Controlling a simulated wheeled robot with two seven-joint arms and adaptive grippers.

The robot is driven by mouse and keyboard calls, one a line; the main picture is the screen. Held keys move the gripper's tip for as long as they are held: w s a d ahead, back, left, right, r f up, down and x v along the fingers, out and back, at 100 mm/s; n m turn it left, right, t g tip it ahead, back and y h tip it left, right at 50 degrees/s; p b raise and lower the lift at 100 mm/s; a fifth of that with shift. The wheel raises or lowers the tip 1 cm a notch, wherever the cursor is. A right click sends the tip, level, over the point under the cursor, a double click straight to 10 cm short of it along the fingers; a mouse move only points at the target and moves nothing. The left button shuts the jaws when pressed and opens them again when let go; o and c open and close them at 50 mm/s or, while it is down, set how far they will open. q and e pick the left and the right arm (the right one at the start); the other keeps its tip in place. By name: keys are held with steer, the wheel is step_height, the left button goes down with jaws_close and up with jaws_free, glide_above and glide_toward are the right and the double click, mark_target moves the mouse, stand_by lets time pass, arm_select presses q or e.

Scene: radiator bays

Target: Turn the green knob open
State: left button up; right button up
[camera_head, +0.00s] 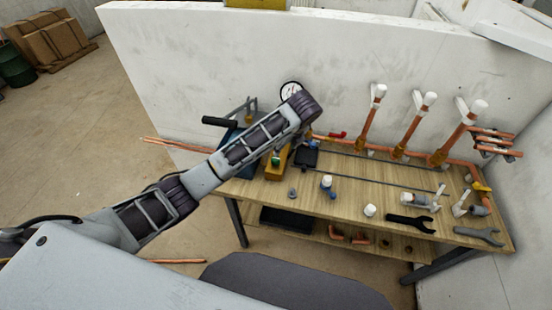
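A small green knob (276,160) shows just below my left forearm, by a yellow-brown block (277,173) on the wooden workbench (350,190). My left arm reaches in from the lower left and its wrist end hangs over the back left of the bench, to the right of the knob. Dark parts lie below that wrist, and I cannot tell which of them belong to my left gripper. Whether its fingers touch anything is hidden. My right gripper is not in view.
Copper risers with white caps (375,110) stand along the bench's back. A white wall (230,60) closes the back. Open floor lies left.

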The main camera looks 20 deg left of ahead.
mark_target(276, 159)
arm_select(q)
steer(key=shift+p+x, duration=0.85)
steer(key=shift+x, duration=6.05)
steer(key=shift+d, duration=0.1)
steer(key=shift+c, duration=0.3)
steer(key=c, duration=0.9)
steer(key=shift+c, duration=0.2)
